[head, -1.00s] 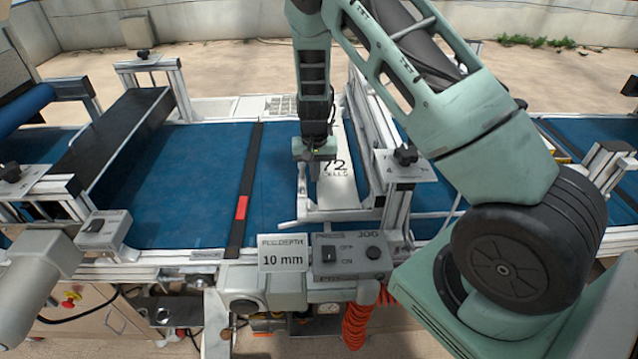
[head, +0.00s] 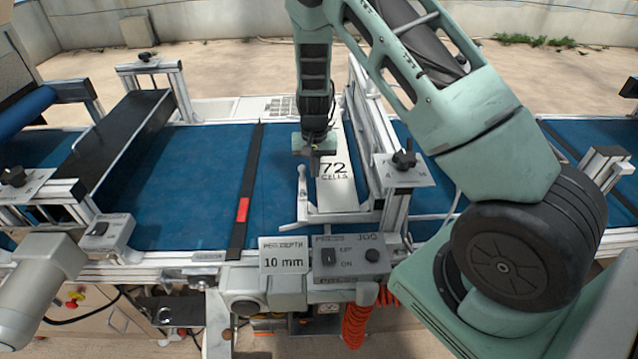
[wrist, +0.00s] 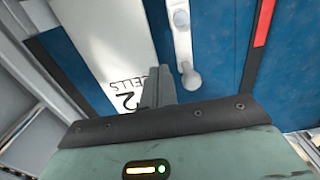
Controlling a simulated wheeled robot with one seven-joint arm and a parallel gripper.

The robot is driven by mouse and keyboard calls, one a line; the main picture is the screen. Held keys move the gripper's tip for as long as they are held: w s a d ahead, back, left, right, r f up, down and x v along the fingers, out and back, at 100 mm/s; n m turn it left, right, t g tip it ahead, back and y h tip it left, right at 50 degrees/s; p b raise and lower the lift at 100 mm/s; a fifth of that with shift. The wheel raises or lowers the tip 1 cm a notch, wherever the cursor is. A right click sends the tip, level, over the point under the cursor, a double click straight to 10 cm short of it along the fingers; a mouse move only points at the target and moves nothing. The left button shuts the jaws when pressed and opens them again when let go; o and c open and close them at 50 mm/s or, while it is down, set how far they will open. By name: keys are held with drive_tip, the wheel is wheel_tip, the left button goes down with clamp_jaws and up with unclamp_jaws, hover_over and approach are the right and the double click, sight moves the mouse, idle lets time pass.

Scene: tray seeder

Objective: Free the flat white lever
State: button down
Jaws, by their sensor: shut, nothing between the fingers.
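The flat white lever (head: 301,186) lies along the left side of the white plate marked "72 CELLS" (head: 336,192), over the blue belt. In the wrist view the lever (wrist: 181,36) has a bolt and a round knob (wrist: 191,79) at its end. My gripper (head: 316,168) is shut and empty, pointing down over the left part of the plate, just right of the knob end. In the wrist view my fingertips (wrist: 158,84) are close beside the knob with a small gap, covering part of the plate's lettering. I cannot tell their exact height.
The control box (head: 345,256) and the "10 mm" sign (head: 284,258) stand at the near edge. An upright frame with a black knob (head: 404,159) stands right of the plate. A black strip with a red mark (head: 242,209) crosses the belt; open belt lies left of it.

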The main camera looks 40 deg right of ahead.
wheel_tip(320, 180, up, 5)
drive_tip(key=p, duration=0.3)
drive_tip(key=shift+a, duration=0.1)
idle(0.6)
